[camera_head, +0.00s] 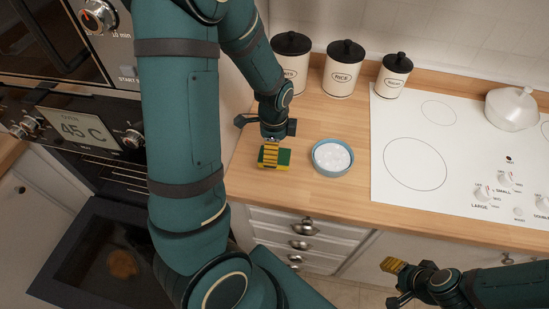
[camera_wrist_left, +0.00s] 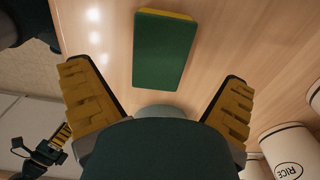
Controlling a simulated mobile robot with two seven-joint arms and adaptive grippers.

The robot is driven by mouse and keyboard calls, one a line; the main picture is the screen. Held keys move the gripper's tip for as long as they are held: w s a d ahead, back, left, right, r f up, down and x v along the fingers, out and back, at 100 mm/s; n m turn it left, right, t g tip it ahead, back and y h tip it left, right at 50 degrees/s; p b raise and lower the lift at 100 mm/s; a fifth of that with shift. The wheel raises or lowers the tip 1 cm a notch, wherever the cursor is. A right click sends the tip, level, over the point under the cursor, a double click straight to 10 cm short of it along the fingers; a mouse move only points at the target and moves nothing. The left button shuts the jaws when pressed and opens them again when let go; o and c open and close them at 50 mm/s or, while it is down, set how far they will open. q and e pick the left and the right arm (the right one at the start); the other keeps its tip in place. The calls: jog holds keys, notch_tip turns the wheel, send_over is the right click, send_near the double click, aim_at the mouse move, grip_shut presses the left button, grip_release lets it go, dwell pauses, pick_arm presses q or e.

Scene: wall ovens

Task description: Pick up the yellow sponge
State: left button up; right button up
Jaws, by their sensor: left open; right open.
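The sponge lies flat on the wooden counter, with a green top face and a yellow layer under it. In the head view the sponge (camera_head: 284,158) is partly hidden by my left gripper (camera_head: 269,150), which is above its left part. In the left wrist view the whole green face of the sponge (camera_wrist_left: 163,50) shows ahead of my left gripper (camera_wrist_left: 157,76). Its yellow-padded fingers are spread wide with nothing between them. My right gripper (camera_head: 393,281) is open and empty in front of the counter, far from the sponge.
A blue bowl (camera_head: 332,172) with white contents stands just right of the sponge. Canisters, including a rice one (camera_head: 343,72), line the wall behind. A white cooktop (camera_head: 400,120) with a lidded pot (camera_head: 511,109) is at right. An open oven door (camera_head: 70,285) is at lower left.

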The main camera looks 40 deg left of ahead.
pick_arm(q)
notch_tip(320, 180, down, 5)
jog(key=shift+f+b, duration=0.15)
jog(key=shift+b, duration=0.25)
jog(key=c, duration=1.1)
